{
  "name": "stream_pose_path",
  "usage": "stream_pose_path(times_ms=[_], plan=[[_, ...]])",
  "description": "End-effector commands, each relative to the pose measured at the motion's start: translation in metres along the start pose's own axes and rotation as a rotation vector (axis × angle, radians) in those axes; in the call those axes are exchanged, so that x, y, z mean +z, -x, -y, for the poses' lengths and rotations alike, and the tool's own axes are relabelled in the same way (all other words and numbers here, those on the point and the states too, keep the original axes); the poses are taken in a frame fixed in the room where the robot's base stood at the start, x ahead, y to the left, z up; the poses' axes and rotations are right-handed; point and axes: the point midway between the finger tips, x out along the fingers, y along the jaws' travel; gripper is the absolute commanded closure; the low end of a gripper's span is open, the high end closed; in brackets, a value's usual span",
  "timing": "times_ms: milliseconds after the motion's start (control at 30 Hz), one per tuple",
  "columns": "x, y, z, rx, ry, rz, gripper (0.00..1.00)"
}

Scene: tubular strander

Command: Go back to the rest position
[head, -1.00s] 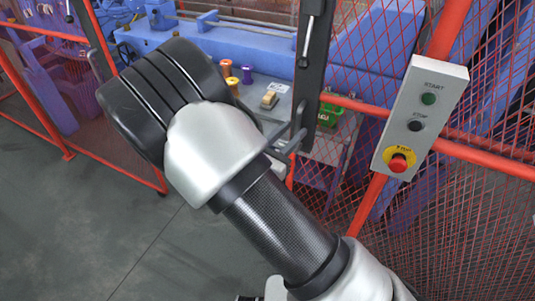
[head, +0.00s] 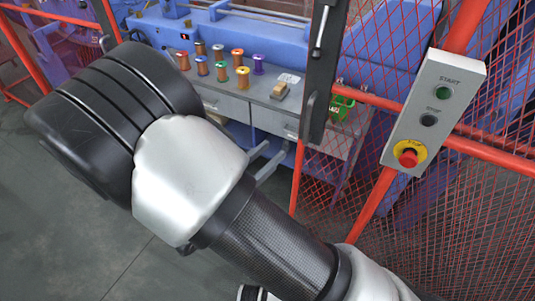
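My arm crosses the lower left and middle of the head view, with its black and white links in front of the floor and part of the cabinet. My gripper is not visible in this view, so whether it holds anything cannot be seen. Behind the arm, several coloured spools stand upright on the grey workbench (head: 240,101), among them an orange spool (head: 237,57), a purple spool (head: 259,64) and a yellow spool (head: 242,78).
A control box (head: 435,110) with a green start button, a dark stop button and a red emergency button (head: 408,158) hangs on the red mesh fence (head: 385,60). A dark door post (head: 322,70) stands in the middle. A green crate (head: 342,107) is behind the fence. Grey floor is open at lower left.

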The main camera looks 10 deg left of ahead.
Motion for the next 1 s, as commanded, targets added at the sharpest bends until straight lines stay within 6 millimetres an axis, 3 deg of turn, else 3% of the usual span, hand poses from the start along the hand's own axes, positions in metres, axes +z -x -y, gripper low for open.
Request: stream_pose_path(times_ms=[267,367,467,600,667,800,1000], plan=[[0.001,-0.001,0.000,-0.003,-0.002,-0.001,0.69],[0.010,-0.009,0.010,-0.051,-0.033,-0.024,0.69],[0.031,-0.028,0.039,-0.187,-0.122,-0.089,0.69],[0.068,-0.054,0.108,-0.495,-0.353,-0.234,0.69],[0.081,-0.057,0.137,-0.632,-0.474,-0.298,0.69],[0.108,-0.051,0.193,-0.920,-0.781,-0.430,0.69],[0.149,-0.027,0.236,-1.244,-1.290,-0.570,0.69]])
